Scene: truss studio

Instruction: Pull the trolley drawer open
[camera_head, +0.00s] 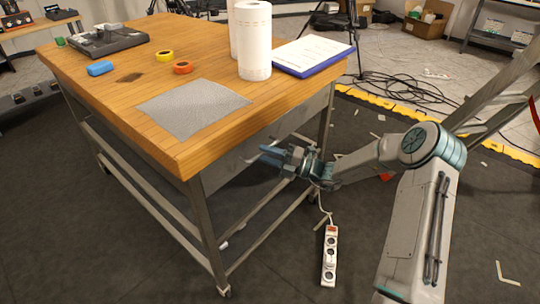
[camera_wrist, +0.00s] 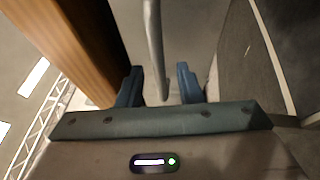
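The trolley (camera_head: 160,135) has a wooden top and a grey metal frame. Its grey drawer front (camera_head: 238,165) lies under the top's edge on the side facing my arm and looks closed. In the wrist view the drawer front (camera_wrist: 190,35) is behind a pale bar handle (camera_wrist: 153,40). My gripper (camera_head: 263,154) is at the drawer front, with its blue fingers apart. In the wrist view the handle runs down between the two fingers of my gripper (camera_wrist: 158,78), with a gap on each side. The handle is hard to make out in the head view.
A power strip (camera_head: 329,257) lies on the floor near my arm. Cables (camera_head: 410,90) lie behind.

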